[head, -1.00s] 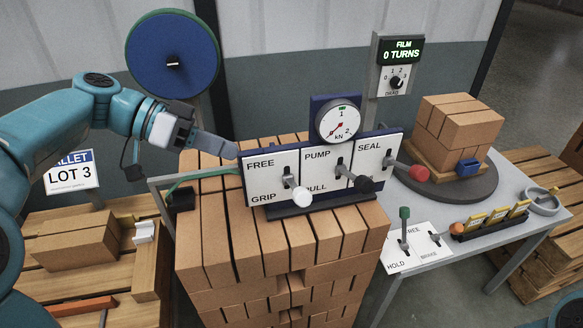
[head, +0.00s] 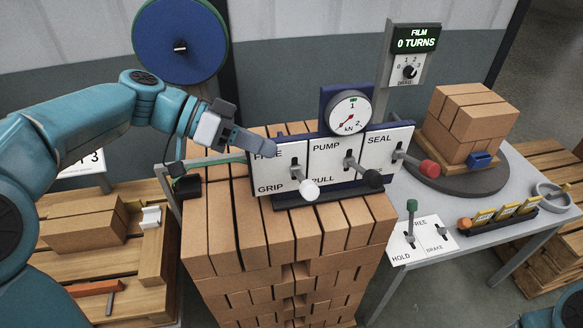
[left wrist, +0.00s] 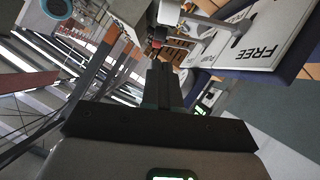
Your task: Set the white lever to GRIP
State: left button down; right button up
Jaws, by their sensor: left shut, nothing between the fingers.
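The white lever (head: 309,190) sticks out from the left plate of the control panel (head: 270,176), marked FREE above and GRIP below. Its rod comes out between the two words; I cannot tell its exact setting. My left gripper (head: 274,149) is shut and empty. It is in front of the FREE label, above and left of the white knob, apart from the knob. In the left wrist view, the closed fingers (left wrist: 164,75) point toward a pale rounded end (left wrist: 168,12) that looks like the white knob. The FREE label shows at right there. My right gripper is out of view.
A black-knobbed lever (head: 373,179) and a red-knobbed lever (head: 429,168) stand to the right on the same panel. A gauge (head: 349,113) rises above it. The panel rests on stacked bricks (head: 230,225). A side table (head: 475,195) holds a green-knobbed lever (head: 412,206).

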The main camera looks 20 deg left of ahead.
aim_at(307, 181)
pick_arm(q)
jog(key=w+d+f+p, duration=0.1)
jog(key=d+f, duration=0.4)
jog(key=shift+d+f, duration=0.15)
jog(key=shift+f, duration=0.2)
jog(key=shift+s, duration=0.1)
jog(key=shift+f+b, duration=0.3)
notch_tip(307, 181, down, 11)
jog(key=s+d+m+t+y+b, duration=0.2)
jog(key=m+t+b, duration=0.3)
jog(key=b, duration=2.6)
jog(key=shift+s+r+m+y, duration=0.2)
jog(key=shift+s+m+y, duration=0.25)
jog(key=shift+m+y, duration=0.2)
